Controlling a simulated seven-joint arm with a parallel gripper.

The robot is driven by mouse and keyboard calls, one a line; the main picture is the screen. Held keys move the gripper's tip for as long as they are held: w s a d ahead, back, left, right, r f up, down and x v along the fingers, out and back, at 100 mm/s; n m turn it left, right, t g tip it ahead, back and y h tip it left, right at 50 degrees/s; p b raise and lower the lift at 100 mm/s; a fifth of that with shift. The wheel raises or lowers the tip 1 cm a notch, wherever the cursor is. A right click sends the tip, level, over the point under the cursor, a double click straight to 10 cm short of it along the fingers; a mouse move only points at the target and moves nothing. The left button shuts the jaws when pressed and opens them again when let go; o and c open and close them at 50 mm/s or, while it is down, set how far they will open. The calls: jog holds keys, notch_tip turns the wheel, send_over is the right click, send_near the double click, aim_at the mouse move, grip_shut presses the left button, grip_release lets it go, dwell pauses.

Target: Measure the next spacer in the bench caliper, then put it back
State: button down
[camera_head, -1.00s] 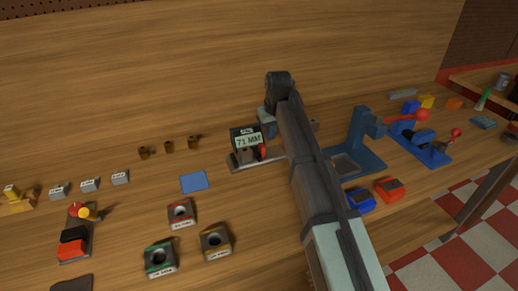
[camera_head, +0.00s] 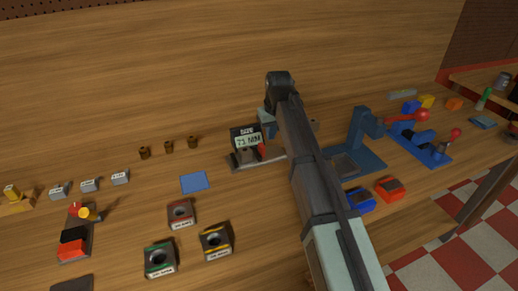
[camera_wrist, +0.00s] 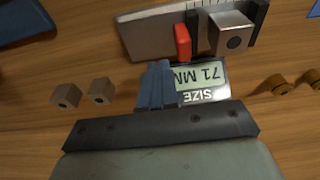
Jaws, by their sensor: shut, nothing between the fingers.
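The bench caliper stands at the back of the bench, with its display (camera_head: 247,139) reading 71 MM. In the wrist view its display (camera_wrist: 200,82) appears upside down, next to its metal base (camera_wrist: 150,35) and red tab (camera_wrist: 183,42). A grey block-shaped spacer with a round hole (camera_wrist: 231,33) sits in the caliper between its dark jaws; whether both jaws touch it I cannot tell. My gripper (camera_wrist: 156,84) is shut and empty, its fingertips over or beside the display, apart from the spacer. In the head view my arm partly hides the gripper.
Small brown pieces (camera_head: 168,146) stand left of the caliper. Two brownish blocks (camera_wrist: 102,90) show in the wrist view. A blue square (camera_head: 194,182), ringed holders (camera_head: 180,213) and labelled grey blocks (camera_head: 89,185) lie nearer. A blue press-like fixture (camera_head: 362,140) stands right of my arm.

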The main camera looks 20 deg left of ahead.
aim_at(263, 145)
jog(key=shift+f, duration=0.2)
dwell(0.3)
jog(key=shift+f, duration=2.65)
jog(key=shift+s+a, duration=1.5)
jog(key=shift+w+d, duration=0.1)
jog(key=shift+w, duration=0.05)
jog(key=shift+w+d, duration=0.3)
jog(key=shift+d, duration=0.05)
dwell(0.5)
